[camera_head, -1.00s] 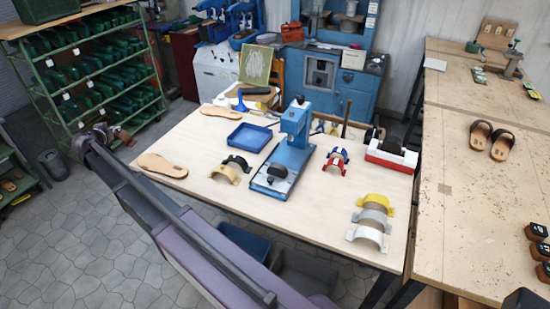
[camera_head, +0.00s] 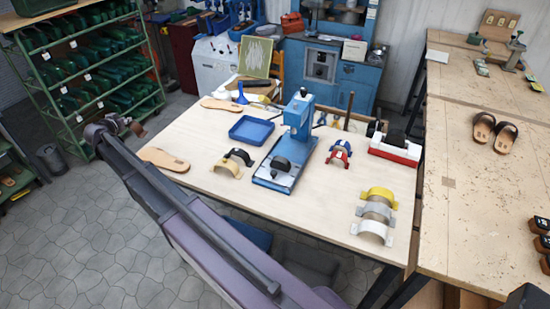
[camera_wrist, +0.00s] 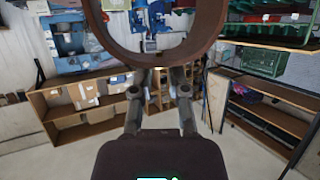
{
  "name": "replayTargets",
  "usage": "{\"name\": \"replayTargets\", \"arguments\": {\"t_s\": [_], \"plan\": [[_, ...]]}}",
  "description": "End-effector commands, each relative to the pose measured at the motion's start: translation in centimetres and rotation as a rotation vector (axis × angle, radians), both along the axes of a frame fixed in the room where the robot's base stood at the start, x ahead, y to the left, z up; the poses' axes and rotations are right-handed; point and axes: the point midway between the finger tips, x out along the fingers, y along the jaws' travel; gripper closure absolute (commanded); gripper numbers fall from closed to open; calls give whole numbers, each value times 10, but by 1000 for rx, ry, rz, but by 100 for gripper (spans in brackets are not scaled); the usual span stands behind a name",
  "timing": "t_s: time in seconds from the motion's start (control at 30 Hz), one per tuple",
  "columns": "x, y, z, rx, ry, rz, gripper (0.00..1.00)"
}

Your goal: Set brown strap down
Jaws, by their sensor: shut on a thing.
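My gripper (camera_head: 122,125) is at the left, beyond the table's left corner and above the floor in the head view. It is shut on the brown strap (camera_head: 138,128), which looks small and dark there. In the wrist view the strap (camera_wrist: 152,61) is a large brown curved band across the top, at the tips of my gripper's fingers (camera_wrist: 159,76). The strap is held clear of the table (camera_head: 210,205). Its far side is cut off by the wrist picture's edge.
The table holds two tan soles (camera_head: 163,160), a blue tray (camera_head: 250,130), a blue press (camera_head: 298,125), and black (camera_head: 240,155), tan (camera_head: 228,168), red (camera_head: 338,160), yellow (camera_head: 378,195) and grey (camera_head: 376,210) straps. A green rack (camera_head: 85,70) stands behind my gripper.

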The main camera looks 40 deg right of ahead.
Motion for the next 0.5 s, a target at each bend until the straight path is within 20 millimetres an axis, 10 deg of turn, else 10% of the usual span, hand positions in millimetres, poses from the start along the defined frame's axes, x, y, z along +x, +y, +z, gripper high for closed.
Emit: {"name": "replayTargets", "arguments": {"t_s": [0.5], "plan": [[-125, -131, -22, -1, 1, -177, 100]]}}
